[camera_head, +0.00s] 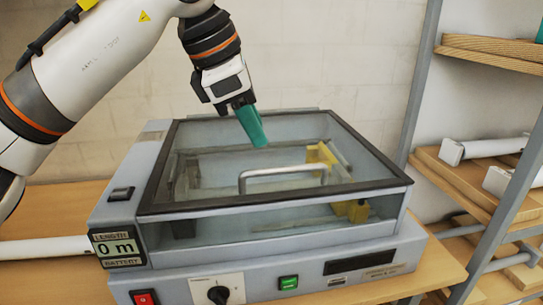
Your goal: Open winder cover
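The winder cover (228,208) is a clear lid with a dark frame on top of the grey machine (120,205). It lies down flat, closed over the winder bay. A metal bar handle (283,172) stands up near the front of the lid. My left gripper (259,143) hangs down over the lid, behind and above the handle and apart from it. Its teal fingers overlap in this view, so I cannot tell whether they are open or shut. Nothing shows in them. My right gripper is out of view.
The machine stands on a wooden table (60,195). A length display (117,247), a red switch (145,298), a black knob (218,295) and a green switch (289,282) are on its front. A shelf rack (418,80) with white rolls stands close on the right.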

